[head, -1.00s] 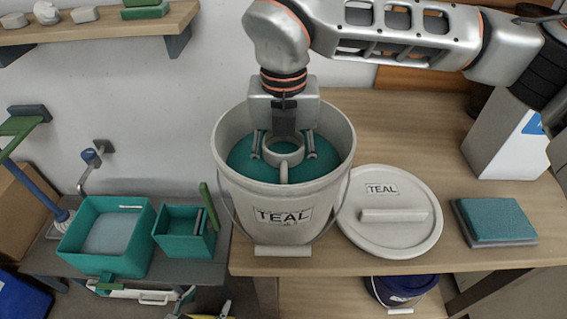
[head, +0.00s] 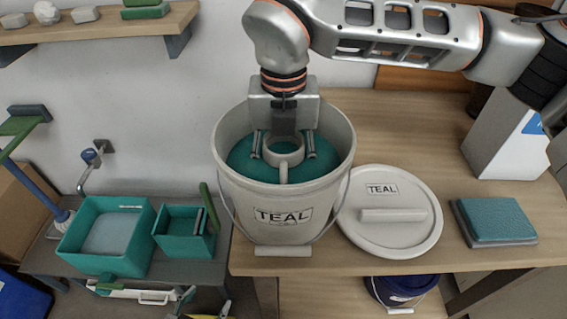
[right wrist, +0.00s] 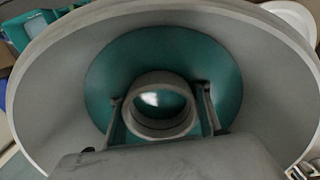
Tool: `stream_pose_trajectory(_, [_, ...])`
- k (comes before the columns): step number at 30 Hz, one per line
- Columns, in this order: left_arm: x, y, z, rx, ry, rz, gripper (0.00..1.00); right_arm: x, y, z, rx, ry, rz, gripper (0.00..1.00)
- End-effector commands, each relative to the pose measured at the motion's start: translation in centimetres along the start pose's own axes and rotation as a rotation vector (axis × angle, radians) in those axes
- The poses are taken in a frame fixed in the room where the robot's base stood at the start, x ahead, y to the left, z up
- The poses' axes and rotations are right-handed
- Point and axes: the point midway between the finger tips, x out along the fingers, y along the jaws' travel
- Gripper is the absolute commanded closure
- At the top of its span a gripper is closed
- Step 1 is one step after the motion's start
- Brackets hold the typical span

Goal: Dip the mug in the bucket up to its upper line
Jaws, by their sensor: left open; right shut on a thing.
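The pale grey mug (head: 284,158) is upright in the teal glaze (head: 242,160) inside the bucket (head: 250,192) labelled TEAL. Its rim and upper wall stand above the glaze, and its handle faces the front. My right gripper (head: 284,146) is shut on the mug, one finger on each side. The right wrist view shows the mug (right wrist: 160,127) with glaze around it and a bright spot inside. I cannot make out any line on the mug. My left gripper (head: 206,302) is open and empty at the bottom edge, below the side shelf and mostly out of frame.
The lid (head: 390,238) lies right of the bucket on the wooden table (head: 400,130). A teal sponge block (head: 494,220) lies farther right. Teal trays (head: 128,262) stand on a lower grey shelf at left. A white container (head: 505,145) stands at the right.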

Motion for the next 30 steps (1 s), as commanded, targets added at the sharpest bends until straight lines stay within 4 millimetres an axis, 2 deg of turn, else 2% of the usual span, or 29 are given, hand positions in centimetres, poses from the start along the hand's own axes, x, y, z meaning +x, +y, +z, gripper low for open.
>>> stream_pose_trajectory(8, [-0.2,-0.1,-0.7,0.001,0.006,-0.002,0.36,-0.9,0.0,0.0,0.001,-0.003,0.001,0.87])
stream_pose_trajectory(30, [-2.2,-1.1,-5.5,0.009,0.043,-0.012,0.36,-7.6,0.0,0.0,0.001,-0.003,0.000,0.87])
